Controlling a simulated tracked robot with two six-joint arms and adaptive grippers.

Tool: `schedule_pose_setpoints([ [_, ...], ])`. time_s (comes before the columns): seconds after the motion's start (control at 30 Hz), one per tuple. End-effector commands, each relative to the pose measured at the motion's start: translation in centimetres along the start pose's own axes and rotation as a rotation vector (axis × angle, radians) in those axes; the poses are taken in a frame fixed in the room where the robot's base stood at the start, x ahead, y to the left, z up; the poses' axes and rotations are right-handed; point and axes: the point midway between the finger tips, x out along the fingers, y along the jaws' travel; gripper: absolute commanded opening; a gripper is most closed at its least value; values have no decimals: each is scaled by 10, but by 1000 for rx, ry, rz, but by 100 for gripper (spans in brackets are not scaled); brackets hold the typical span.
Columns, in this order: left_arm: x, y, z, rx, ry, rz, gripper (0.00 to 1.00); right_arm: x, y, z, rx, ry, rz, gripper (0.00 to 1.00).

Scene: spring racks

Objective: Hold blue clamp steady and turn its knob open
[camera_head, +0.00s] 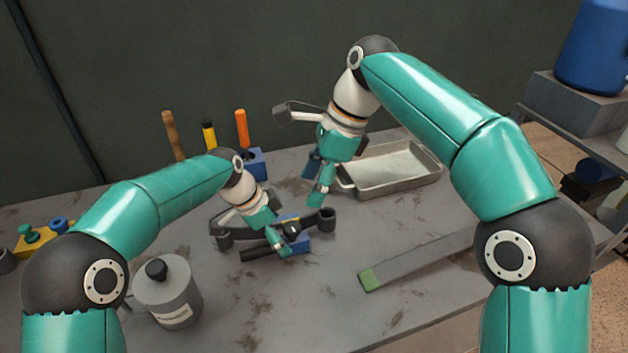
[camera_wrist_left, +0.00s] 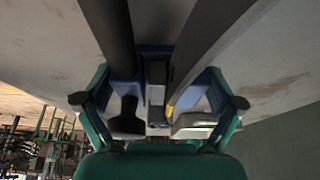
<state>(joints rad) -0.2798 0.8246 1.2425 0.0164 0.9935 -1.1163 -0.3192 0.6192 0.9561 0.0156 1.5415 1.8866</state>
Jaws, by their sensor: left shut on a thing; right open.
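The blue clamp (camera_head: 297,242) sits on the grey workbench, with dark bars across it and a dark rounded end (camera_head: 326,218) at its right. Which dark part is the knob I cannot tell. My left gripper (camera_head: 279,240) is shut on the clamp from the left and hides part of it. In the left wrist view, the blue clamp body (camera_wrist_left: 150,49) lies between the green fingers of that gripper (camera_wrist_left: 160,104). My right gripper (camera_head: 316,182) is open and empty, pointing down above and behind the clamp, apart from it.
A metal tray (camera_head: 392,190) stands behind right. A lidded grey can (camera_head: 172,300) stands front left. Handled tools (camera_head: 242,130) stand upright in a blue block behind. The bench between clamp and bar is clear.

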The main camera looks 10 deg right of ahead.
Motion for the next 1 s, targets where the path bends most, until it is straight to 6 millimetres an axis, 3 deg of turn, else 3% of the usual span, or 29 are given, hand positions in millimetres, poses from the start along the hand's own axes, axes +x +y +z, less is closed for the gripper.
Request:
schedule_pose_setpoints([
  [0.17,0,0,-1,0,1,-1,33,1,-2,-1,8,-1,-1,63],
  [0.3,-1,0,-1,0,1,-1,33,11,-16,-12,94,-18,-18,63],
  [0.53,0,0,-1,0,1,-1,33,24,-16,-12,97,-18,-16,63],
  [1.0,0,0,0,1,1,0,33,106,-16,-10,95,-18,-15,63],
])
